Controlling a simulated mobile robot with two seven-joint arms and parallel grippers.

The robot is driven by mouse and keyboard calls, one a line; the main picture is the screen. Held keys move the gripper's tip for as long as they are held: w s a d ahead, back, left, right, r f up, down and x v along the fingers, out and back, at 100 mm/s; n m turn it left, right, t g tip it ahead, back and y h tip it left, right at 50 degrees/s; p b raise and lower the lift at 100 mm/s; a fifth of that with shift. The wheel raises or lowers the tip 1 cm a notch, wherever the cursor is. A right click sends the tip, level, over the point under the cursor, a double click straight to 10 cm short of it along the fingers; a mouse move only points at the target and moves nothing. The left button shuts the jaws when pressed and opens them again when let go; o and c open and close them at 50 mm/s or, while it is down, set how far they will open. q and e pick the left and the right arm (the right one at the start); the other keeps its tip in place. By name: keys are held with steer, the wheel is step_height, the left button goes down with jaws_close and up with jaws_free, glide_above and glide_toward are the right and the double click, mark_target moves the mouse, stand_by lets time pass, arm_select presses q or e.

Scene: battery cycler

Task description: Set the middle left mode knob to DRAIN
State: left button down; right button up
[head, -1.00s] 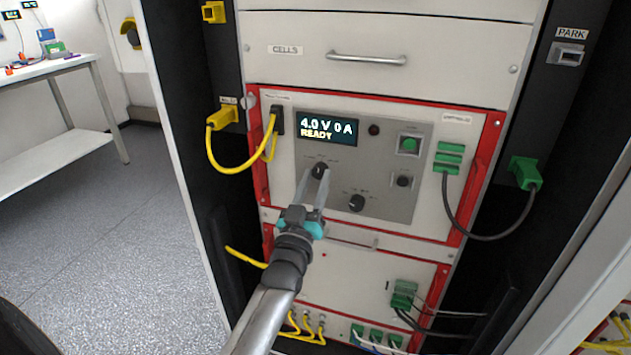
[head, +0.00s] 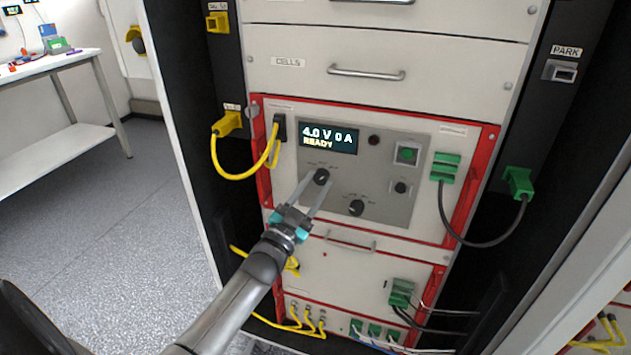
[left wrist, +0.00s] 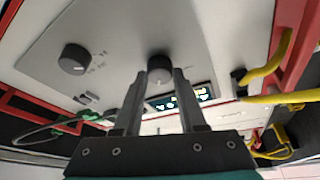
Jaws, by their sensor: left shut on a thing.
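The left mode knob (head: 321,176) is a small black dial on the grey control panel, below the lit display. My left gripper (head: 316,184) reaches up from below, with its two fingers on either side of this knob and shut on it. In the left wrist view the knob (left wrist: 160,68) sits between the fingertips. The printed mode labels around it are too small to read. The display (head: 328,138) reads "4.0 V 0 A" and "READY". My right gripper is not in view.
A second black knob (head: 356,208) sits lower right on the panel. A yellow cable (head: 232,178) loops at the left and a dark cable (head: 490,244) at the right. A drawer handle (head: 366,72) is above.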

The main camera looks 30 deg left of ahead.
arm_select(q)
steer(key=shift+m+h, duration=0.4)
steer(key=shift+m, duration=0.3)
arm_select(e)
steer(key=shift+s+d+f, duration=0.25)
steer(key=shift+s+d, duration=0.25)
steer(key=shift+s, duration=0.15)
arm_select(q)
steer(key=shift+c, duration=2.4)
jaws_free()
steer(key=shift+s+f+p, duration=0.15)
steer(key=shift+s+p, duration=0.25)
steer(key=shift+s, duration=0.1)
steer(key=p+v, duration=0.2)
steer(key=v, duration=1.2)
steer(key=shift+s, duration=0.2)
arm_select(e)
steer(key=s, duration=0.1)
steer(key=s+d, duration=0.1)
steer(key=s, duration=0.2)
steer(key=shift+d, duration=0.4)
